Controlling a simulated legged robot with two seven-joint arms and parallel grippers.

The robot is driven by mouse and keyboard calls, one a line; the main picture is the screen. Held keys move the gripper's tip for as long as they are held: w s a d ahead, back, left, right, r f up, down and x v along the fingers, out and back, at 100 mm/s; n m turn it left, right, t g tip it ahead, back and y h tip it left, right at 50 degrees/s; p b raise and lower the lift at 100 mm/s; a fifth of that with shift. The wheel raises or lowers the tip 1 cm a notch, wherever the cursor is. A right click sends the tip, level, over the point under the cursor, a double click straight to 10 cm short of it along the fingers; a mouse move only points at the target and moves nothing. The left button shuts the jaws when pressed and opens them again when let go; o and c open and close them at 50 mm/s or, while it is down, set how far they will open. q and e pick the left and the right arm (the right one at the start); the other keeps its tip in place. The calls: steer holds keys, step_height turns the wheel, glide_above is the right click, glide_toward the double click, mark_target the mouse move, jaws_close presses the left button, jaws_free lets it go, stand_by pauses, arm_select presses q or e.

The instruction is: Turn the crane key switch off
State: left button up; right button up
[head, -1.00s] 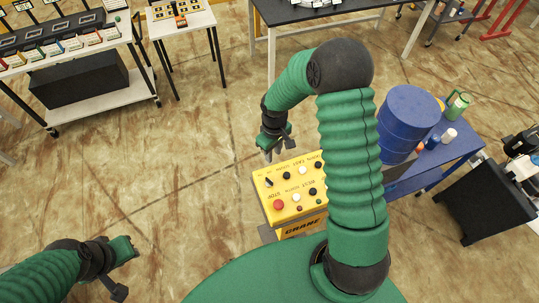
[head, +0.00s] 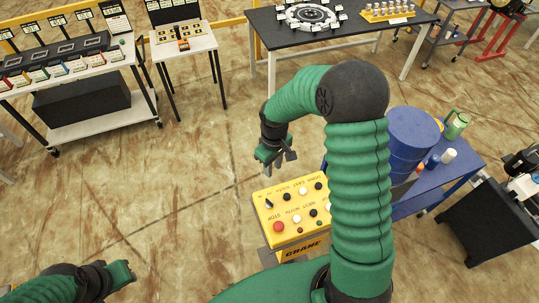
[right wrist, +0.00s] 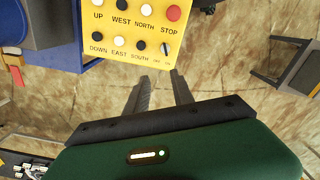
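The yellow crane control box (head: 292,238) stands below my right gripper in the head view. Its top has several push buttons and a red stop button (head: 278,227). The black key switch (head: 269,203) is at the panel's far left corner; in the right wrist view it is a dark knob (right wrist: 164,48) with a pale mark, beside small labels too blurred to read surely. My right gripper (head: 275,162) is empty, apart from the panel, just beyond its far edge. In the right wrist view its two fingers (right wrist: 159,78) are spread, below the key switch. My left gripper (head: 120,276) is low left, partly hidden.
A blue barrel (head: 408,140) and a blue cart (head: 440,181) with bottles stand right of the control box. A black table (head: 345,38) is behind, and a white-topped stand (head: 188,44) and shelf cart (head: 105,120) are at the left. The floor left of the box is clear.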

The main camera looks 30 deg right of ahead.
step_height(320, 180, up, 15)
steer(key=b, duration=0.4)
steer(key=shift+a+r, duration=0.15)
steer(key=shift+a, duration=0.15)
